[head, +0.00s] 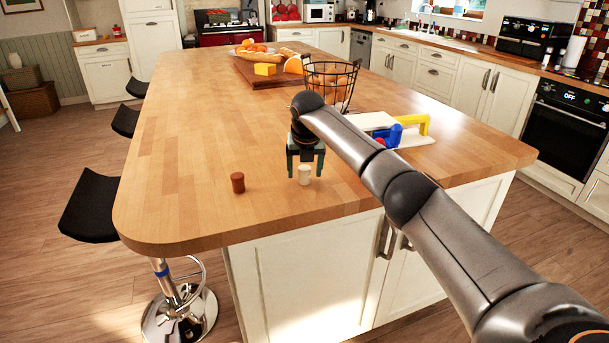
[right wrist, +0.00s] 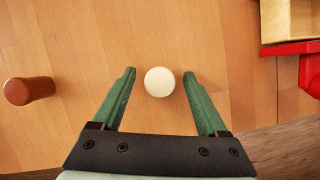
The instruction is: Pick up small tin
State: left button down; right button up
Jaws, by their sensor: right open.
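A small cream-white cylinder (head: 304,175), which looks like the small tin, stands upright on the wooden island top near its front edge. In the right wrist view its round pale top (right wrist: 159,82) shows between the two green fingertips, with a gap on each side. My right gripper (head: 305,166) is open and points down over the cream cylinder. Neither finger appears to touch it. A reddish-brown cylinder (head: 238,183) stands to the left, outside the fingers; it also shows in the right wrist view (right wrist: 29,90). My left gripper is in neither view.
A dark wire basket (head: 331,82) stands behind the gripper. Right of it lies a white board (head: 417,139) with blue, red and yellow items. A wooden board (head: 262,78) with food lies farther back. The island top (head: 185,130) is clear at left.

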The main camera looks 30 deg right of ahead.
grip_shut()
dwell(0.6)
